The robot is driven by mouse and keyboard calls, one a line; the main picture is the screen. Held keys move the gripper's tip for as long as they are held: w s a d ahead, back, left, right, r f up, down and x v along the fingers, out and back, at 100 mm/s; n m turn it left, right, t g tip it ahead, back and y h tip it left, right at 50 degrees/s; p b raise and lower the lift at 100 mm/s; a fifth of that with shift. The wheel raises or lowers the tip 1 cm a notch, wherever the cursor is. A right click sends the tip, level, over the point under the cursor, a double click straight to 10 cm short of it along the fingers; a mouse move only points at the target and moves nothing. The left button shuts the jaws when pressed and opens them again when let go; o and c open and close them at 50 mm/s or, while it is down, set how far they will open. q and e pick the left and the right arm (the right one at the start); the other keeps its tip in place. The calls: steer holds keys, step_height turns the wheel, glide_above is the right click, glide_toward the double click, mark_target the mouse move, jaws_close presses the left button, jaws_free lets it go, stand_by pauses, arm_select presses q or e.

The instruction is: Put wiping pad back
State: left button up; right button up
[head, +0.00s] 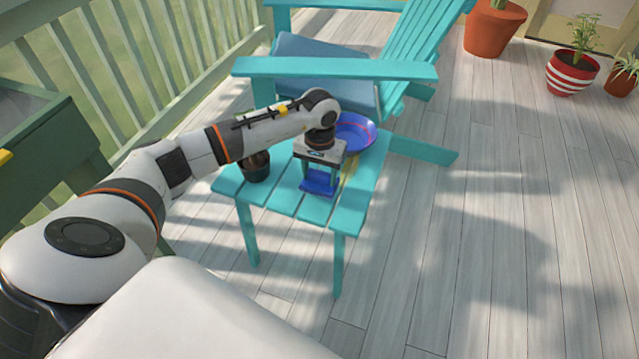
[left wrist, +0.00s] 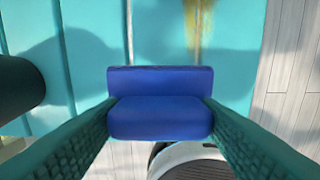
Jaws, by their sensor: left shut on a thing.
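The blue wiping pad (head: 319,188) is between the fingers of my left gripper (head: 318,178), above the front part of the small turquoise slatted table (head: 345,212). I cannot tell whether the pad touches the table. A yellowish stain (left wrist: 198,22) runs along the slats beside it. My right gripper is not in view.
A dark cup or pot (head: 256,168) stands at the table's left, and a blue bowl (head: 360,132) at its back right. A turquoise chair (head: 330,68) with a blue cushion stands behind. A green planter box (head: 45,140) is at left.

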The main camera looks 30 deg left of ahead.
mark_target(319, 182)
arm_select(q)
step_height(319, 182, down, 4)
steer(key=shift+r+b, duration=0.2)
steer(key=shift+b, duration=0.1)
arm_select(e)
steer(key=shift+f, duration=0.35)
arm_select(q)
steer(key=o, duration=0.9)
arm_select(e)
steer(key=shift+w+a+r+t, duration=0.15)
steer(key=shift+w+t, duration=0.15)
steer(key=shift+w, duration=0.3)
